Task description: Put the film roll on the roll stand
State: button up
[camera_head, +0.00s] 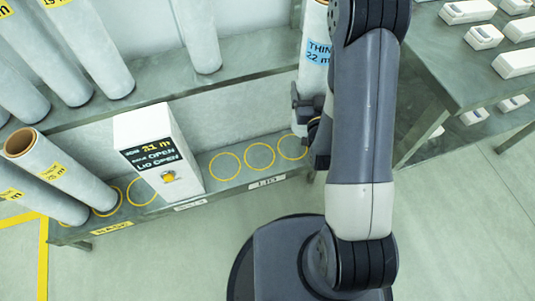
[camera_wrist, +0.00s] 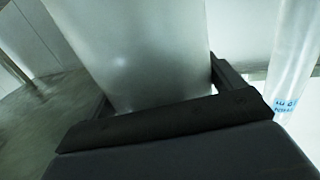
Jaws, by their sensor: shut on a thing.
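My gripper (camera_head: 308,112) is shut on a pale, upright film roll (camera_wrist: 130,45), which fills the space between the jaws in the wrist view. In the head view a roll with a blue label reading "THIN 22 m" (camera_head: 317,52) stands at my gripper, partly hidden by my arm. In the wrist view a roll with a blue label (camera_wrist: 290,75) shows at the right, apart from the jaws. I cannot tell whether the labelled roll is the held one. I cannot pick out the roll stand with certainty.
A white box (camera_head: 157,150) with a display reading "31 m" and "LID OPEN" stands on the lower shelf (camera_head: 215,185), beside empty yellow rings. Several rolls with yellow labels stand at the left. A table (camera_head: 455,60) with small white boxes is at the right.

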jog(key=w+a+f+n+g+y+b, duration=0.2)
jog(key=a+f+n+y+b, duration=0.3)
jog(key=a+f+b, duration=0.4)
jog(key=w+a+f+n+g+y+b, duration=0.25)
jog(key=a+f+y+b, duration=0.4)
jog(key=b, duration=0.35)
notch_tip(320, 180, down, 10)
jog(key=b, duration=0.4)
jog(key=shift+s+a, duration=0.15)
jog(key=shift+a, duration=0.1)
jog(key=shift+f+t, duration=0.2)
jog(key=shift+t, duration=0.05)
jog(key=o, duration=1.7)
jog(key=shift+f, duration=0.2)
jog(key=shift+r, duration=0.1)
jog(key=p+v, duration=0.2)
jog(key=v, duration=1)
jog(key=shift+r, duration=0.15)
